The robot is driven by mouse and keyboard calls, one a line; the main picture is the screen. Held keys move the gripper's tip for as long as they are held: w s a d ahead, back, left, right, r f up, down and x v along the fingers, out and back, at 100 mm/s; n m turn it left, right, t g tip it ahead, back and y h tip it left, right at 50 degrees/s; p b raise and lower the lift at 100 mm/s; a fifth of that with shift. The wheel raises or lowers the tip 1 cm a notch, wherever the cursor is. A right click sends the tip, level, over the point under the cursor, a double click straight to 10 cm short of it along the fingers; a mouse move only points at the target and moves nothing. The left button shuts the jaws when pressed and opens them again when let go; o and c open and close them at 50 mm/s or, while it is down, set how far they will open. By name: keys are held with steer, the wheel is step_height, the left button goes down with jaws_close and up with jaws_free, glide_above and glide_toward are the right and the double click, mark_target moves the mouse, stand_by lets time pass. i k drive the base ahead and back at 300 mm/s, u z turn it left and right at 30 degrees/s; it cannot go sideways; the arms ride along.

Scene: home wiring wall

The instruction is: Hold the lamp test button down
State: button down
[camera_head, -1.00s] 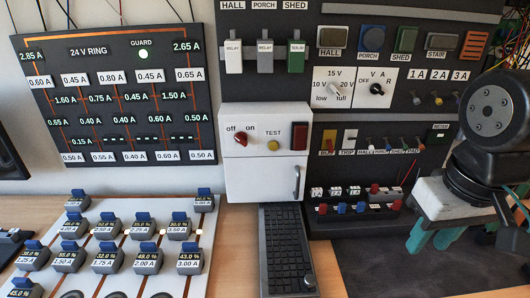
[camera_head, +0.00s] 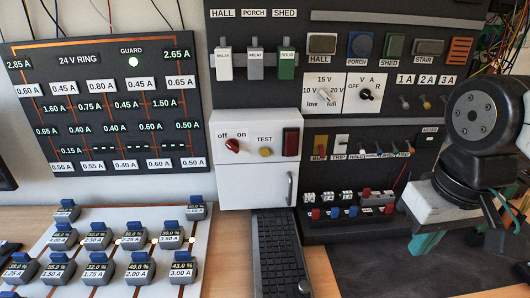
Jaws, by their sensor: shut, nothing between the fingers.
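A small round yellow button (camera_head: 265,152) labelled TEST is on the upper front of the white box (camera_head: 252,185), in the middle of the head view. It sits between a red off/on knob (camera_head: 233,146) and a dark red rectangular lamp or window (camera_head: 291,142). I cannot read the word "lamp" beside it. My gripper (camera_head: 426,243), with a white body and teal fingers, hangs at the right, well apart from the button and lower than it. Its fingers are shut and empty, pointing down. Part of the fingers is hidden behind its body.
A relay and switch panel (camera_head: 400,20) is behind, with a lower panel (camera_head: 325,235) right of the white box. A keyboard (camera_head: 278,250) lies below the box. A sloped board of blue-topped blocks (camera_head: 200,240) is at the lower left. Space before the box front looks clear.

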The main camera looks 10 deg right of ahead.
mark_target(264, 151)
steer(key=z, duration=1.35)
steer(key=k, duration=1)
steer(key=u, duration=1.3)
steer(key=i, duration=0.5)
